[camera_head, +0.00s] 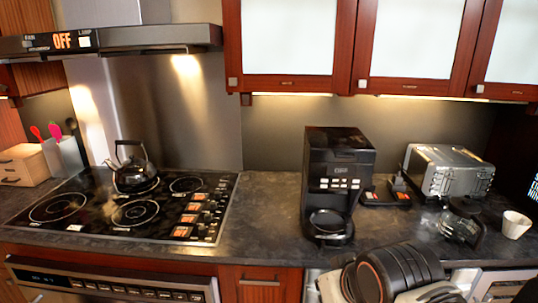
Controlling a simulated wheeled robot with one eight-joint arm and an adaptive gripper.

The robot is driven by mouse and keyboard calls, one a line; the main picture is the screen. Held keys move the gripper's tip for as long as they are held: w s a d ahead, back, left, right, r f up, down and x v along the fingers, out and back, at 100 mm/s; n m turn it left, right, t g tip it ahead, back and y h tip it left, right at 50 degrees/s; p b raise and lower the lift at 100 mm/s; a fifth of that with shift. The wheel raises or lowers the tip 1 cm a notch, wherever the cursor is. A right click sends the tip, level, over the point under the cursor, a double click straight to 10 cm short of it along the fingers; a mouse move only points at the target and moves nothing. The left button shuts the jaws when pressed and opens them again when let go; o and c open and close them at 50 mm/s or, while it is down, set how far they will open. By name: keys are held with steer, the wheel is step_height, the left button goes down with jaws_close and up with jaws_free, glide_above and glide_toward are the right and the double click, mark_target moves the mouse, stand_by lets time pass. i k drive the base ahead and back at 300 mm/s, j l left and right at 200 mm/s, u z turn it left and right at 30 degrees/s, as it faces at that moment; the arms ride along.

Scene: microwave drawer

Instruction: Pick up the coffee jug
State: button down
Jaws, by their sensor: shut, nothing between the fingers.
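The coffee jug (461,224) appears as a dark, glassy vessel with a black lid and handle. It stands on the dark countertop at the right, in front of the toaster and left of a white cup. The coffee maker (338,160) stands left of it, and its round black base plate (327,224) is bare. A black and white part of my arm fills the bottom of the view, just in front of the counter and below the jug. My gripper's fingers do not show. Nothing visible of my arm appears to hold the jug.
A silver toaster (449,171) stands behind the jug, and a white cup (516,225) stands right of it. A small black device (385,196) lies beside the coffee maker. A kettle (132,168) sits on the stove at left. Counter between stove and coffee maker is clear.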

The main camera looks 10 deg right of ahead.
mark_target(456, 226)
steer(key=z, duration=1.6)
